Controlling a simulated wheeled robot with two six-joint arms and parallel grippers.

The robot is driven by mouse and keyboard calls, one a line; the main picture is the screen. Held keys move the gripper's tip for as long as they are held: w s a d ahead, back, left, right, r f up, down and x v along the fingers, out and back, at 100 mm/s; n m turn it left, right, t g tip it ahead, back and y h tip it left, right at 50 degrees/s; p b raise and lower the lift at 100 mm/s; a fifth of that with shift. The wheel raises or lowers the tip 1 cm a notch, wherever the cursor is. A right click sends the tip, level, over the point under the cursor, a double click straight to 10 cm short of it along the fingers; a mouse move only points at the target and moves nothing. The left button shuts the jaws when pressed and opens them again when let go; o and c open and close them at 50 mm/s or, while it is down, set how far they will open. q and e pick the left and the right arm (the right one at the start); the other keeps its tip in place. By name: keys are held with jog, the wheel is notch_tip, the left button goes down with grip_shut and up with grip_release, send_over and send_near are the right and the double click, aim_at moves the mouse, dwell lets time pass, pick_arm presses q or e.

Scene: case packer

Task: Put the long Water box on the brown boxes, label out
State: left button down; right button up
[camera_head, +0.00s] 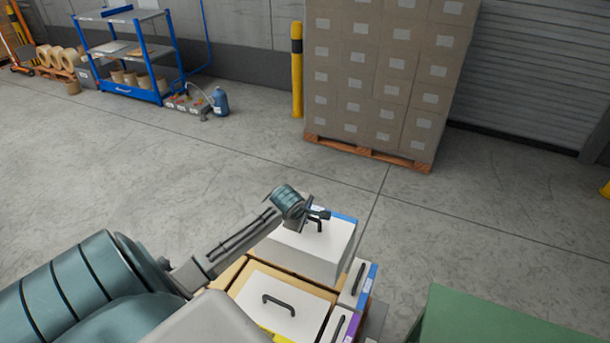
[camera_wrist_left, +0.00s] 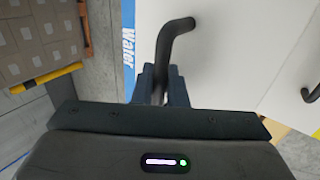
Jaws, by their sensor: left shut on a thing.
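The long white Water box (camera_head: 312,251) has a black bar handle and a blue label edge on its far side in the head view. In the left wrist view its blue strip (camera_wrist_left: 128,45) reads "Water". My left gripper (camera_head: 318,214) is above this box and shut on its handle (camera_wrist_left: 172,45). I cannot tell whether the box is clear of what is below it. Brown box surfaces (camera_head: 238,272) show beside and below it, partly hidden by my arm and the white boxes. My right gripper is not in view.
A white box with a yellow label (camera_head: 265,298) lies nearer me. White boxes with a blue label (camera_head: 355,282) and a purple label (camera_head: 340,326) stand at the right. A green surface (camera_head: 490,320) is at lower right. A loaded pallet (camera_head: 385,85) and blue cart (camera_head: 128,55) stand far back.

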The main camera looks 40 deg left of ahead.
pick_arm(q)
jog(key=shift+w+r, duration=0.1)
jog(key=shift+r, duration=0.1)
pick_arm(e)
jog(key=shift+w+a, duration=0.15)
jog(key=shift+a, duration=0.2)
pick_arm(q)
jog(key=shift+f, duration=0.1)
